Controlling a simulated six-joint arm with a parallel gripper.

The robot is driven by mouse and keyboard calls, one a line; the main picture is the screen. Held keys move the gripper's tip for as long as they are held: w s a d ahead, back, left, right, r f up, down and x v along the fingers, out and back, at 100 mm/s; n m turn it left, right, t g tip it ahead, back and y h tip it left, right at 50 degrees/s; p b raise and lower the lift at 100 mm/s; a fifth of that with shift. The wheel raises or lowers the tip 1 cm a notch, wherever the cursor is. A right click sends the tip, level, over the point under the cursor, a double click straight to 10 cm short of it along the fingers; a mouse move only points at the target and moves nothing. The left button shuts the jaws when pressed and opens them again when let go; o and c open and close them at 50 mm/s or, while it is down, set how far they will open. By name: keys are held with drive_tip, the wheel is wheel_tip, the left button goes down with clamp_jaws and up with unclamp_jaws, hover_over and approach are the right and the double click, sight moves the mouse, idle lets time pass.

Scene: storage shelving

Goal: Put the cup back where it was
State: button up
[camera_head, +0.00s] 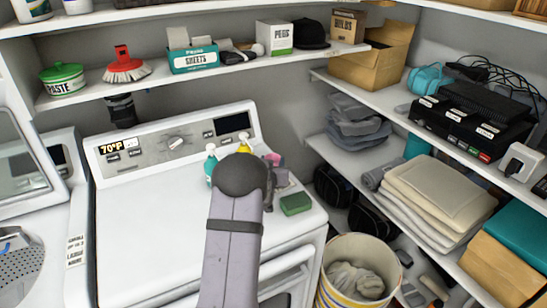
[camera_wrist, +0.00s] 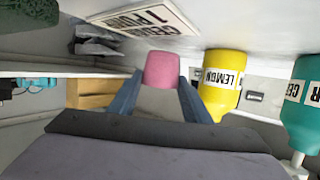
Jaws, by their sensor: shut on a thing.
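The pink cup (camera_wrist: 161,68) is between the two blue fingers of my gripper (camera_wrist: 161,80) in the wrist view, and the gripper is shut on it. In the head view a small pink patch, likely the cup (camera_head: 273,159), shows just right of my arm, near the back of the white machine's top. My arm hides most of the gripper there. I cannot tell whether the cup touches the surface. The yellow lemon bottle (camera_wrist: 221,85) stands close beside the gripper, with a teal bottle (camera_wrist: 300,105) beyond it.
The white machine (camera_head: 140,220) has a wide clear top left of my arm. A green sponge (camera_head: 296,204) lies near its right edge. The yellow bottle (camera_head: 244,146) and teal bottle (camera_head: 210,164) stand at the back. A bin (camera_head: 328,292) and loaded shelves are to the right.

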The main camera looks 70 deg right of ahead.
sight(273, 157)
drive_tip(key=shift+w+d, duration=0.15)
drive_tip(key=shift+d, duration=0.5)
drive_tip(key=shift+w+d, duration=0.15)
drive_tip(key=shift+d, duration=0.65)
drive_tip(key=shift+w+d, duration=0.15)
drive_tip(key=shift+d, duration=0.65)
drive_tip(key=shift+d+f, duration=0.2)
drive_tip(key=shift+f, duration=0.5)
drive_tip(key=shift+f+b, duration=0.2)
drive_tip(key=shift+b, duration=0.3)
drive_tip(key=o, duration=1.1)
drive_tip(key=shift+o, duration=0.2)
drive_tip(key=shift+r, duration=0.15)
